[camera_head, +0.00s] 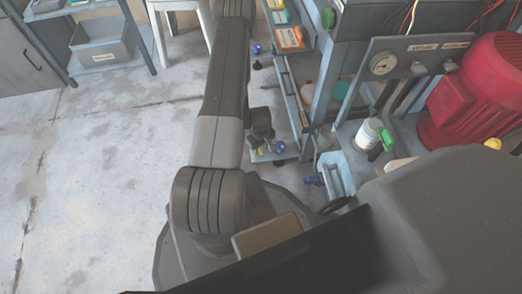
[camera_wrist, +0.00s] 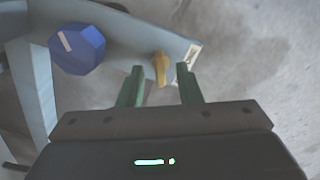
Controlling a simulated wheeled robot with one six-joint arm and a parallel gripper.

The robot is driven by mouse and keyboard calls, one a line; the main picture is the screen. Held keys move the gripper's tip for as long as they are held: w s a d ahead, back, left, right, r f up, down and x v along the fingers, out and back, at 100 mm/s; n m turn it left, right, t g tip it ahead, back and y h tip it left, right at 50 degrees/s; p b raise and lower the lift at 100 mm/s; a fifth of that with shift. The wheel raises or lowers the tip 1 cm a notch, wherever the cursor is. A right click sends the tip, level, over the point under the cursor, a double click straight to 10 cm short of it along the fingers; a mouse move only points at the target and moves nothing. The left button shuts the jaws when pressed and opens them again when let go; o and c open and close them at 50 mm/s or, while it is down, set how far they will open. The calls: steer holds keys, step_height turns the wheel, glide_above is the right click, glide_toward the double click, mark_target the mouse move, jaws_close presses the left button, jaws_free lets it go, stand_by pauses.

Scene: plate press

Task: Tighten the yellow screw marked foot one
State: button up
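The yellow screw (camera_wrist: 160,68) stands on a grey-blue foot plate (camera_wrist: 125,42) in the wrist view. My gripper (camera_wrist: 160,67) has two green fingers, open, one on each side of the screw in the picture, with a gap on both sides. I cannot tell whether the fingertips are level with the screw or short of it. A white label (camera_wrist: 193,52) sits at the plate's right end, too small to read. In the head view the screw shows as a tiny yellow spot (camera_head: 261,153) below my gripper, whose fingers are hard to make out there.
Open concrete floor (camera_head: 90,170) lies at the left.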

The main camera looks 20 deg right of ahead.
steer(key=shift+f, duration=0.35)
jaws_close()
steer(key=shift+r+m+p, duration=0.2)
steer(key=shift+m+p, duration=0.6)
steer(key=shift+m, duration=0.6)
steer(key=shift+f+m+p, duration=0.15)
steer(key=shift+m+p, duration=0.25)
steer(key=shift+m, duration=0.9)
jaws_free()
